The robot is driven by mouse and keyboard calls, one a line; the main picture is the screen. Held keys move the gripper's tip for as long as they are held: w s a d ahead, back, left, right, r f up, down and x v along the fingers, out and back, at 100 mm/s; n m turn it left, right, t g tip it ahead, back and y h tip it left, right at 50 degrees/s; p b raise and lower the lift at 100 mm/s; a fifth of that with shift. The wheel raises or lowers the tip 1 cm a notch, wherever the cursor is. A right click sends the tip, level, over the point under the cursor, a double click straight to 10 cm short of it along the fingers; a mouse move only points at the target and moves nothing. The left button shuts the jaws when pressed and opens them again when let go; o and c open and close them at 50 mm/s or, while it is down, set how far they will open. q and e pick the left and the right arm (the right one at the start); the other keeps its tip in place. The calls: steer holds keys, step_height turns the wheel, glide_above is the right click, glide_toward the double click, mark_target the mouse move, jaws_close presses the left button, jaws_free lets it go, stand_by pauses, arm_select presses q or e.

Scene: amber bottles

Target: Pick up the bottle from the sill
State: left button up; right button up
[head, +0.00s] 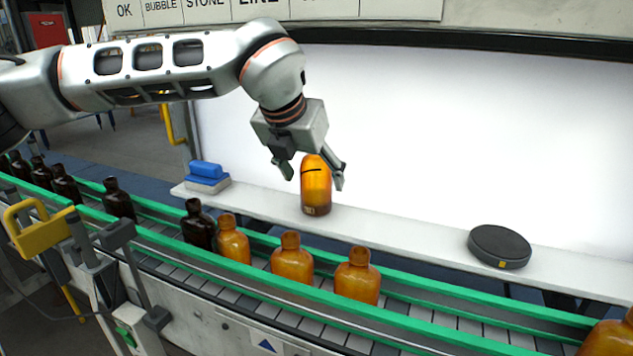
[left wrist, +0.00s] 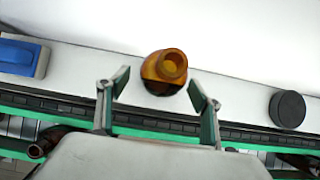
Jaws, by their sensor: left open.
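An amber bottle (head: 316,188) stands upright on the white sill (head: 410,233) in front of the bright panel. A dark line marks its upper side. My left gripper (head: 315,180) is open, pointing down, with its fingers on either side of the bottle's upper part in the head view; the bottle's neck is hidden there by the gripper. In the left wrist view the bottle (left wrist: 165,70) shows its open mouth and lies between and just beyond the two open fingertips (left wrist: 158,86). No contact shows. My right gripper is not in view.
A blue block (head: 207,173) on a pale base sits on the sill to the left, and a black round puck (head: 499,246) to the right. In front, a green-railed conveyor (head: 440,327) carries several amber and dark bottles. The sill beside the bottle is clear.

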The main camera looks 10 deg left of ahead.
mark_target(316, 182)
arm_select(q)
steer(key=x, duration=0.3)
steer(key=shift+w+d+f, duration=0.1)
steer(key=shift+c, duration=0.3)
steer(key=c, duration=1.3)
